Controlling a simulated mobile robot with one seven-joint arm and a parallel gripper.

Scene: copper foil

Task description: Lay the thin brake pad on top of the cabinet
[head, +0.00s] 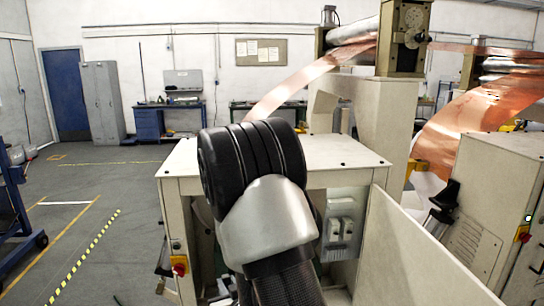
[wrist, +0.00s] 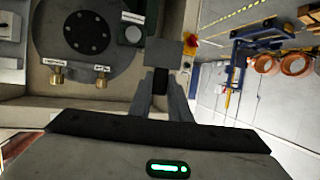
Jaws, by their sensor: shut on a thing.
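The cream cabinet (head: 345,152) stands in the middle of the head view, with its flat top bare where it shows and its front open. My arm rises in front of it and hides part of the top. My gripper is hidden behind the arm in the head view. In the wrist view, my gripper (wrist: 163,78) is shut on a small grey, squarish plate, seemingly the thin brake pad (wrist: 168,52), which sticks out past the fingertips. The pad is not visible in the head view.
The wrist view shows a panel with a dark round plate (wrist: 90,32) and brass fittings (wrist: 57,76) beside the gripper. An open door panel (head: 415,262) stands right of the cabinet. Copper foil (head: 300,80) runs above its back. Open floor lies left.

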